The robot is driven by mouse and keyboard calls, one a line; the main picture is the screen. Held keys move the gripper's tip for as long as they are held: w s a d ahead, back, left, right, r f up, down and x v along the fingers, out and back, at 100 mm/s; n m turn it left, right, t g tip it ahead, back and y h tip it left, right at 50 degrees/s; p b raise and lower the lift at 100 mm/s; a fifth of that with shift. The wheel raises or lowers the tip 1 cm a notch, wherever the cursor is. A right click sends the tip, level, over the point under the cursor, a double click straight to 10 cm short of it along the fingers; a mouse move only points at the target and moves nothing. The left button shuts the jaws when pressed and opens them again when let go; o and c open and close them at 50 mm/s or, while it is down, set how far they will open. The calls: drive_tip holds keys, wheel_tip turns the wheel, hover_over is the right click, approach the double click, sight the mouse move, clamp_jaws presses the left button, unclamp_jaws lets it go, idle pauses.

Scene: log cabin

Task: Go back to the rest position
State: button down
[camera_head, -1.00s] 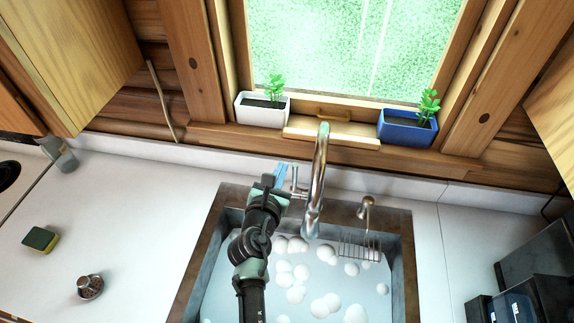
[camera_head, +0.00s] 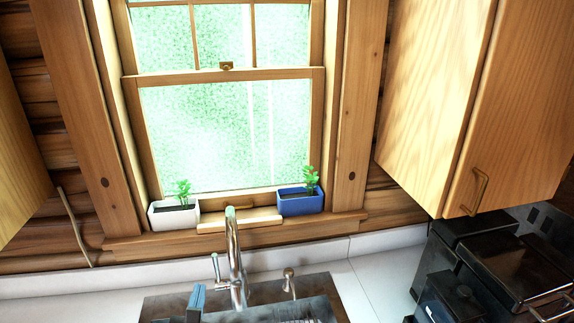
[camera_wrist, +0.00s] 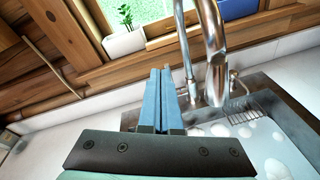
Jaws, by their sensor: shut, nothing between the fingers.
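My gripper (camera_wrist: 160,82) is shut, its two blue fingers pressed side by side with nothing between them. In the head view only the blue fingertips (camera_head: 197,298) show at the bottom edge, over the left side of the sink (camera_head: 170,302). The rest of my arm is out of that view. In the wrist view the fingers point toward the wall below the window, just left of the metal faucet (camera_wrist: 217,55). The faucet also stands in the head view (camera_head: 234,262), to the right of the fingertips.
A white planter (camera_head: 174,216) and a blue planter (camera_head: 300,203) stand on the window sill. Wooden cabinets (camera_head: 440,100) hang at upper right, above dark appliances (camera_head: 455,298). Soapy water with white bubbles (camera_wrist: 272,168) fills the sink. The white counter (camera_head: 70,308) at left looks clear.

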drive_tip(key=d+r+m+t+h+b, duration=0.1)
drive_tip(key=d+r+m+t+b, duration=0.3)
drive_tip(key=r+m, duration=0.65)
drive_tip(key=d+r+m+t+h+b, duration=0.15)
drive_tip(key=d+r+m, duration=0.55)
drive_tip(key=r, duration=0.7)
drive_tip(key=s+d+r+m+t+b, duration=0.3)
drive_tip(key=s+r+m, duration=0.4)
drive_tip(key=s+r, duration=0.1)
drive_tip(key=s+d+r+m+t+b, duration=0.2)
drive_tip(key=s+d+r+m+t, duration=0.1)
drive_tip(key=s+r+m, duration=0.5)
drive_tip(key=s+d+r, duration=0.1)
drive_tip(key=s, duration=0.1)
drive_tip(key=shift+s+b, duration=0.3)
drive_tip(key=shift+b, duration=0.1)
drive_tip(key=shift+d+m+y, duration=0.1)
drive_tip(key=shift+m+y, duration=0.15)
